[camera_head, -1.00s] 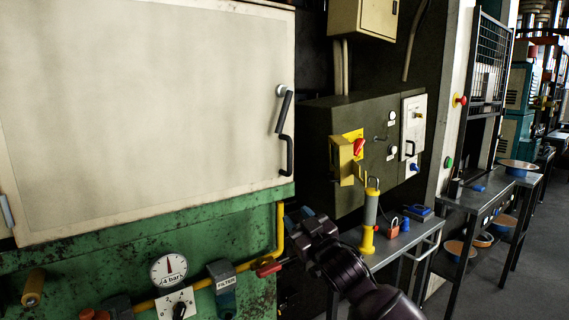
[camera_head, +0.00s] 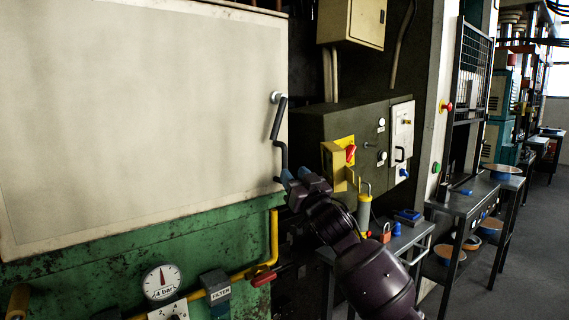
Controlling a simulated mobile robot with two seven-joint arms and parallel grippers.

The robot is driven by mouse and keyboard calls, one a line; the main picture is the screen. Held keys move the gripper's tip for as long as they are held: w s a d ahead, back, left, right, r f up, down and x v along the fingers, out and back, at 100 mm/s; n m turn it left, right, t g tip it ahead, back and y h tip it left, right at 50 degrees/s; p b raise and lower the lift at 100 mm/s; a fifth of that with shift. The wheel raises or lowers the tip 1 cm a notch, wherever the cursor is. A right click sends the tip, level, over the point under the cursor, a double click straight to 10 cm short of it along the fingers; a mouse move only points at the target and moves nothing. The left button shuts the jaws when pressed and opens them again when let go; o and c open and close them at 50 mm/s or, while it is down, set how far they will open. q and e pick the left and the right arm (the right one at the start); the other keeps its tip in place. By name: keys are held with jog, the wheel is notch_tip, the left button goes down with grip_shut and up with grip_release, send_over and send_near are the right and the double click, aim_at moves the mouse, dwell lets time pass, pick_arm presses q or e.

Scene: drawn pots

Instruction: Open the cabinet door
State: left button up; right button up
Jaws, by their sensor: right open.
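The large cream cabinet door (camera_head: 130,120) fills the left of the head view and looks closed. Its black handle (camera_head: 277,118) is at its right edge, with a swivelled upper lever and a curved lower grip. My right gripper (camera_head: 286,177) comes up from the lower right, open, with its tips at the lower end of the handle. I cannot tell whether they touch it, and the handle's lower end is partly hidden behind them. My left gripper is not in view.
Below the door is a green machine body (camera_head: 130,260) with a pressure gauge (camera_head: 161,282) and a yellow pipe (camera_head: 273,240). To the right stand a dark control box (camera_head: 310,125) and a grey side table (camera_head: 410,235) with small items. Floor at far right is clear.

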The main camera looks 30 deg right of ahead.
aim_at(286, 164)
jog(key=shift+x, duration=3.1)
grip_shut()
